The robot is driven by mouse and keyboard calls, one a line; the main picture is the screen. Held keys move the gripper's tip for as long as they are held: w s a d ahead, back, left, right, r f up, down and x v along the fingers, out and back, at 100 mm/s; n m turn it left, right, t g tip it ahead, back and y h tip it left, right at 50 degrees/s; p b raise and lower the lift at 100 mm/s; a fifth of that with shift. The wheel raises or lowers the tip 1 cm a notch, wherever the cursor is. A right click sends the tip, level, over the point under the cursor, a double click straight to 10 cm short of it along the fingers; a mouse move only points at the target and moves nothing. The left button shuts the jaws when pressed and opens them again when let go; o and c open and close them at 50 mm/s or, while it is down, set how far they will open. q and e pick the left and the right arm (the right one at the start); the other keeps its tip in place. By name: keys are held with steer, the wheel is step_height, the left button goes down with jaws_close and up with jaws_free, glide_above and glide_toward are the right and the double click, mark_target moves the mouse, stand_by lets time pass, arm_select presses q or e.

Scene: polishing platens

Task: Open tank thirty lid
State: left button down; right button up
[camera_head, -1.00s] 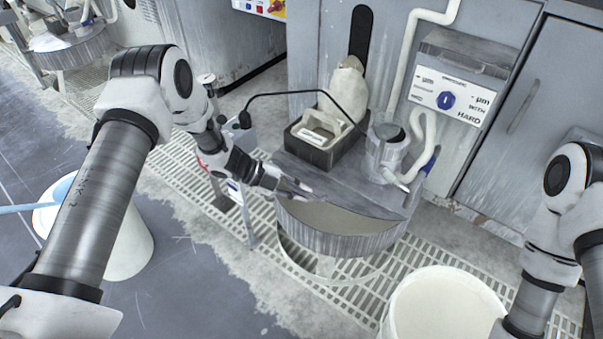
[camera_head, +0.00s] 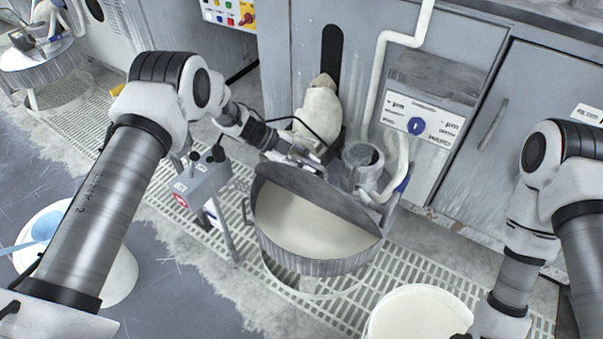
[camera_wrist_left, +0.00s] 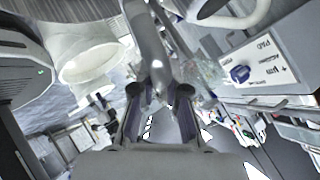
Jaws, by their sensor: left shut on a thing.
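The tank (camera_head: 315,265) is a round grey drum of pale liquid in the middle of the head view. Its grey lid (camera_head: 325,205) is tilted up at the back, with its underside facing me and the front of the tank uncovered. My left gripper (camera_head: 305,157) is at the lid's raised upper edge and is shut on the lid. In the left wrist view, the fingers of my left gripper (camera_wrist_left: 158,98) stand on both sides of a grey curved piece. Exact finger contact is hard to make out. My right gripper is out of view; only its arm shows at the right.
A control box (camera_head: 195,185) on a post stands left of the tank. White buckets stand at the front right (camera_head: 420,315) and left (camera_head: 120,275). Grey cabinets (camera_head: 475,130) close off the back.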

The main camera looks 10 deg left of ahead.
arm_select(q)
steer(key=shift+w+d+r, duration=0.1)
steer(key=shift+w+d, duration=0.1)
steer(key=shift+w, duration=0.3)
steer(key=c, duration=1.2)
jaws_free()
steer(key=shift+a, duration=0.15)
steer(key=v, duration=1.1)
steer(key=shift+s+a+r, duration=0.2)
steer(key=shift+a+r, duration=0.05)
